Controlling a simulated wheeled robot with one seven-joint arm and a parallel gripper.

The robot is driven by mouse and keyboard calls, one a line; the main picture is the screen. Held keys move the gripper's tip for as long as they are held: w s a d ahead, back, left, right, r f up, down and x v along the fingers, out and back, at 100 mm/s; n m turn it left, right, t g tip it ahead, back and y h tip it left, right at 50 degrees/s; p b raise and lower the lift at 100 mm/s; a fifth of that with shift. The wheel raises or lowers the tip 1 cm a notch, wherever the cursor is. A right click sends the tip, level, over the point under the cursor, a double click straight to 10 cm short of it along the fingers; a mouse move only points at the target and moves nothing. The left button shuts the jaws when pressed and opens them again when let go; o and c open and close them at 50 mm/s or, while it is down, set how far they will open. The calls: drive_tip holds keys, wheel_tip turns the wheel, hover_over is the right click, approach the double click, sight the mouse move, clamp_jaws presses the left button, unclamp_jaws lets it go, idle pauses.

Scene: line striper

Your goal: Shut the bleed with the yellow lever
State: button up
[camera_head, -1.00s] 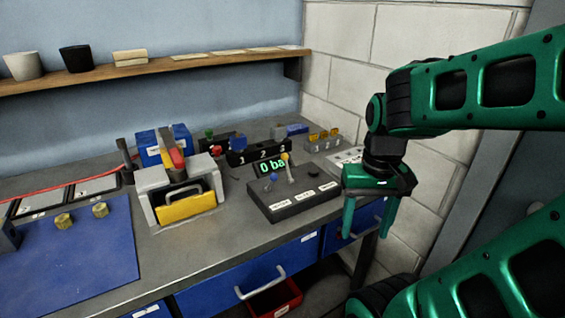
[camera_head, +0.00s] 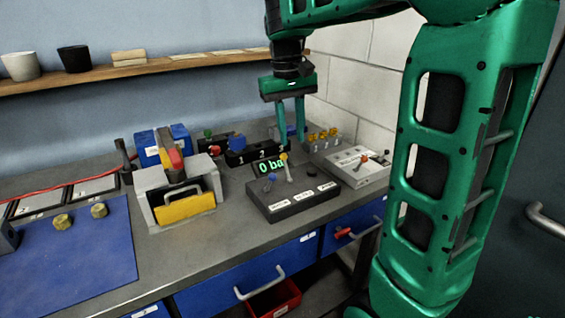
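A dark control box (camera_head: 300,203) sits near the bench's front edge, with a green readout (camera_head: 269,168) showing "0 ba", partly cut off from view. The yellow-knobbed lever (camera_head: 284,158) stands up on the box's back part, its grey stem near upright.
A pale grey box (camera_head: 350,177) with an orange-red knob stands to the right. Behind are a numbered black block (camera_head: 247,157) and several small yellow knobs (camera_head: 324,135). A grey fixture with a yellow front (camera_head: 187,208) stands left. The front bench strip is clear.

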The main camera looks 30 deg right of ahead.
sight(283, 154)
drive_tip(key=w, duration=0.1)
drive_tip(key=a, duration=0.1)
drive_tip(key=w, duration=0.1)
drive_tip(key=shift+w+a+r, duration=0.2)
drive_tip(key=shift+w+r, duration=0.05)
drive_tip(key=shift+w, duration=0.1)
drive_tip(key=shift+w+f, duration=0.1)
drive_tip(key=shift+f, duration=0.05)
drive_tip(key=f, duration=0.7)
drive_tip(key=d+f, duration=0.1)
drive_tip(key=f, duration=0.2)
drive_tip(key=shift+f, duration=0.2)
clamp_jaws()
